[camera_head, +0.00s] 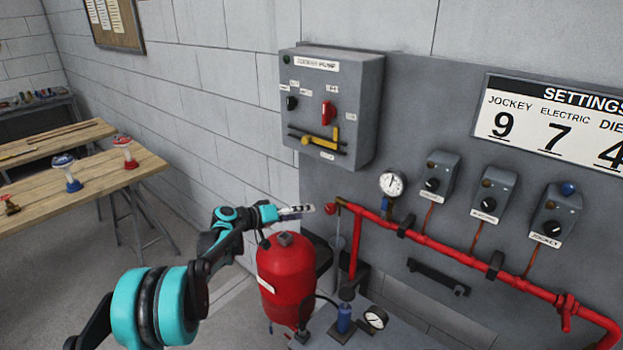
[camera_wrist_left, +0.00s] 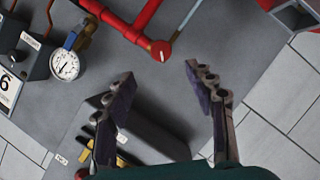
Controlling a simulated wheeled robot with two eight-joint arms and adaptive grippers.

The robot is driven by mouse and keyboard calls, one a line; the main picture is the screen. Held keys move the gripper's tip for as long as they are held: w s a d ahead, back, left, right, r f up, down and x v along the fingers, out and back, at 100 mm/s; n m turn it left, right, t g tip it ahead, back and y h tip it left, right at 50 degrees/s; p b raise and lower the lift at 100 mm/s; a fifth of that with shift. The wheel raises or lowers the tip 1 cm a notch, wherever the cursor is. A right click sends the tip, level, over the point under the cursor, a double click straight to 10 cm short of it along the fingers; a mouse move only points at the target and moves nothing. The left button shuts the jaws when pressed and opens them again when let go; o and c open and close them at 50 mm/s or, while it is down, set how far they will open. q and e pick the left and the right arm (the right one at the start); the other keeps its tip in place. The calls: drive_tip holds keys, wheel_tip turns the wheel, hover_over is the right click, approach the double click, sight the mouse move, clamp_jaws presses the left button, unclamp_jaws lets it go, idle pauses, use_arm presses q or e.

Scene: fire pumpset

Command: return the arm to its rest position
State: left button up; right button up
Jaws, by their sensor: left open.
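My left arm, black and teal, comes in from the lower left in the head view. Its gripper (camera_head: 298,211) is in front of the grey panel, above the red tank (camera_head: 286,270) and left of the red pipe's end. In the left wrist view the two dark fingers of the left gripper (camera_wrist_left: 163,92) stand wide apart with nothing between them. The grey jockey pump box (camera_head: 332,105) is above the gripper in the head view; it also shows behind the fingers in the wrist view (camera_wrist_left: 150,132). My right gripper is in neither view.
A red pipe (camera_head: 440,247) runs along the panel, with a pressure gauge (camera_head: 391,184) and several small grey switch boxes (camera_head: 437,176) above it. A settings sign (camera_head: 555,122) hangs at right. A wooden table (camera_head: 98,183) with valve parts stands at left, with open floor between.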

use_arm(q)
drive_tip(key=s+r+g+y+b, duration=0.1)
drive_tip(key=s+g+y+b, duration=0.3)
drive_tip(key=s, duration=1.7)
drive_tip(key=s+a+f+y, duration=0.2)
drive_tip(key=s+f, duration=0.1)
drive_tip(key=s, duration=0.4)
drive_tip(key=s+a+f+t+y+b, duration=0.1)
drive_tip(key=s+a+f+y, duration=0.2)
drive_tip(key=s, duration=0.5)
drive_tip(key=s+a+f+t+y, duration=0.1)
drive_tip(key=s+a+f+y, duration=0.1)
drive_tip(key=s, duration=0.6)
wheel_tip(320, 180, down, 2)
drive_tip(key=shift+a+f+n+y+b, duration=0.2)
drive_tip(key=shift+a+n+y+b, duration=0.15)
drive_tip(key=shift+a, duration=0.35)
idle(1.6)
